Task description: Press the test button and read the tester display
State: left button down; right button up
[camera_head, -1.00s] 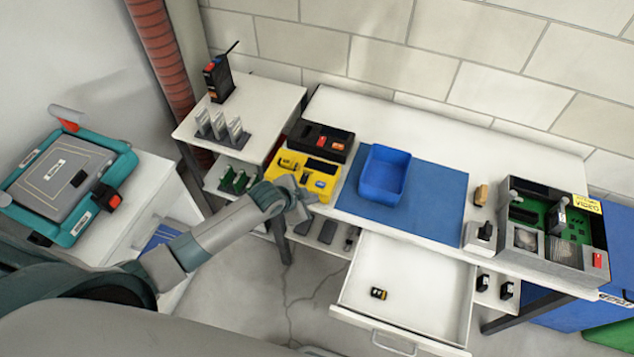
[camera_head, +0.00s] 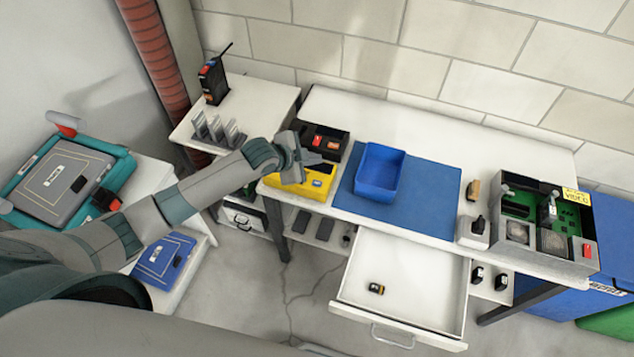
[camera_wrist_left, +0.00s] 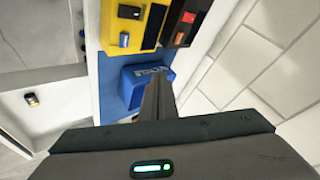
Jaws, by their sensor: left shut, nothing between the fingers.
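The yellow tester (camera_head: 318,184) stands on the bench left of the blue mat, partly hidden behind my left gripper (camera_head: 318,159). In the left wrist view the yellow tester (camera_wrist_left: 101,22) shows a small blue button (camera_wrist_left: 124,40) and a long dark strip (camera_wrist_left: 154,27) that looks like its display. I see no reading on the strip. My left gripper's fingers (camera_wrist_left: 157,97) are shut and empty. In the head view they overlap the tester's back edge; they look raised above it, and I see no contact. My right gripper is in neither view.
A black tray (camera_head: 340,137) with red and orange items sits behind the tester. A blue bin (camera_head: 380,173) stands on the blue mat (camera_head: 425,205). The drawer (camera_head: 410,275) is open with a small battery-like item (camera_head: 376,288) inside. A grey-and-green fixture (camera_head: 540,215) stands at right.

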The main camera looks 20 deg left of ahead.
aim_at(317, 183)
pick_arm(q)
jog(key=shift+f, duration=0.1)
jog(key=shift+f+b, duration=2.05)
jog(key=shift+f, duration=2.2)
jog(key=shift+f, duration=0.1)
jog(key=shift+f, duration=0.3)
jog(key=shift+f+b, duration=0.4)
jog(key=shift+f, duration=0.05)
jog(key=shift+r, duration=0.15)
jog(key=shift+r+p, duration=0.7)
jog(key=shift+p, duration=0.1)
